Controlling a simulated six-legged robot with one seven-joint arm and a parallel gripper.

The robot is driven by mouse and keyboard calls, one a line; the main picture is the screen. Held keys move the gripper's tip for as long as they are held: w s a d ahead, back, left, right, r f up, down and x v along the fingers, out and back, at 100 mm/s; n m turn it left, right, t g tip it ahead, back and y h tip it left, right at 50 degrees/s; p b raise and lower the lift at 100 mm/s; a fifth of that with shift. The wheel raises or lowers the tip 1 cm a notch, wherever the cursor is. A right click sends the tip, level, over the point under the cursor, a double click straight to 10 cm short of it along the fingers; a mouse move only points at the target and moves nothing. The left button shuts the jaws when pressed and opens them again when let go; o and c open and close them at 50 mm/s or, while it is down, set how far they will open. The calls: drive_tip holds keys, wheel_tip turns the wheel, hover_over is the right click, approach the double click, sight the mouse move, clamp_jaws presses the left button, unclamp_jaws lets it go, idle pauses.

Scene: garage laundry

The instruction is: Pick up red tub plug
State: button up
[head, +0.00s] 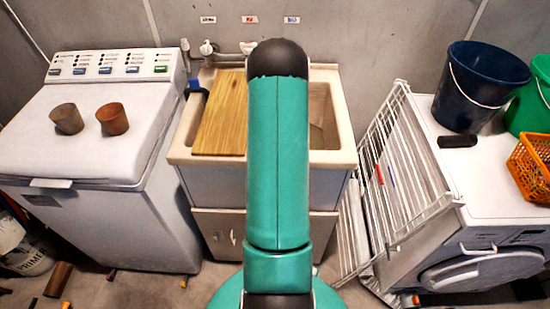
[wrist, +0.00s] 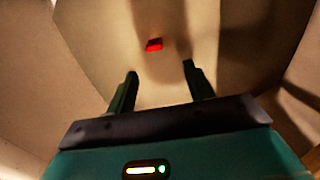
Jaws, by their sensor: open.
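The red tub plug (wrist: 154,45) shows in the wrist view as a small red block on a beige surface, which looks like the inside of the laundry sink. It lies beyond my gripper (wrist: 158,80), roughly in line with the gap between the fingers. My gripper is open, with nothing between its fingers. In the head view my green arm covers the middle of the sink (head: 335,157), and the plug and gripper are hidden there.
A wooden board (head: 222,120) covers the sink's left part. A washing machine (head: 100,190) with two pots (head: 112,119) stands left. A white drying rack (head: 400,170) leans right, beside a machine bearing a dark blue bucket (head: 478,85) and an orange basket (head: 530,168).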

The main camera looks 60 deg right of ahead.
drive_tip(key=shift+s+a+f, duration=0.15)
drive_tip(key=shift+s+f, duration=0.05)
drive_tip(key=shift+f, duration=0.1)
drive_tip(key=f, duration=0.7)
drive_tip(key=shift+s, duration=0.3)
wheel_tip(320, 180, down, 6)
drive_tip(key=shift+s+r, duration=0.1)
drive_tip(key=c, duration=1.1)
